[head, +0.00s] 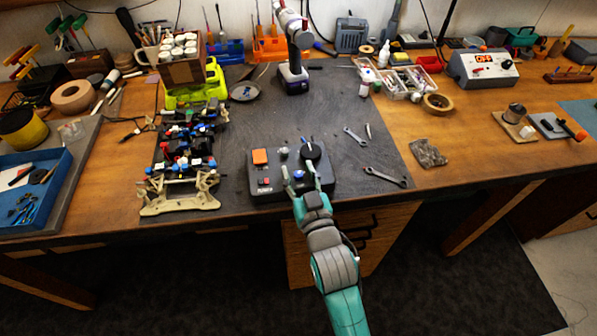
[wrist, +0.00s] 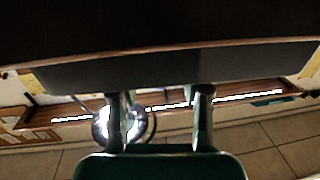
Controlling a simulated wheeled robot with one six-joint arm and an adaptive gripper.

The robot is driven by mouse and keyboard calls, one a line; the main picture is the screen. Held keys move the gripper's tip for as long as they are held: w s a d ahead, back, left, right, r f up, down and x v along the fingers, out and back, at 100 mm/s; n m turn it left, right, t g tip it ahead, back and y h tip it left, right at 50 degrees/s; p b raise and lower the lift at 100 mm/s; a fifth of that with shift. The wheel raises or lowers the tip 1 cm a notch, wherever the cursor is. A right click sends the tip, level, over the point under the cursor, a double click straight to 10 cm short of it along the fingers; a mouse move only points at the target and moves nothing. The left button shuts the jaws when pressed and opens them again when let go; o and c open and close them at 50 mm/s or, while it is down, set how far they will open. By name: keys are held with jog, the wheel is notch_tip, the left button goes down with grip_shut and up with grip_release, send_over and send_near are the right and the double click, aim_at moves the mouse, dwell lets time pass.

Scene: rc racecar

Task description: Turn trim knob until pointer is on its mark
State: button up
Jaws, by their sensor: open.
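A dark control box (head: 263,193) sits near the front edge of the bench in the head view. I cannot tell which is the trim knob, and no pointer or mark is readable. My gripper (head: 300,180) is at the box's front right, its fingers apart around the blue knob's area; contact is unclear. The wrist view shows both fingers of my gripper (wrist: 160,98) spread with nothing visible between them, below a dark surface (wrist: 180,67).
A car chassis (head: 180,195) lies left of the box. A cordless drill (head: 293,75) stands behind. The black mat (head: 345,115) has bare room around the box.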

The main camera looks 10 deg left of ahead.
jog(key=shift+w, duration=0.1)
grip_shut()
jog(key=shift+a+f+m+h, duration=0.15)
jog(key=shift+m+h, duration=0.35)
jog(key=shift+h, duration=0.3)
jog(key=shift+m+t+h, duration=0.3)
jog(key=shift+t+h, duration=0.1)
jog(key=shift+t, duration=0.1)
grip_release()
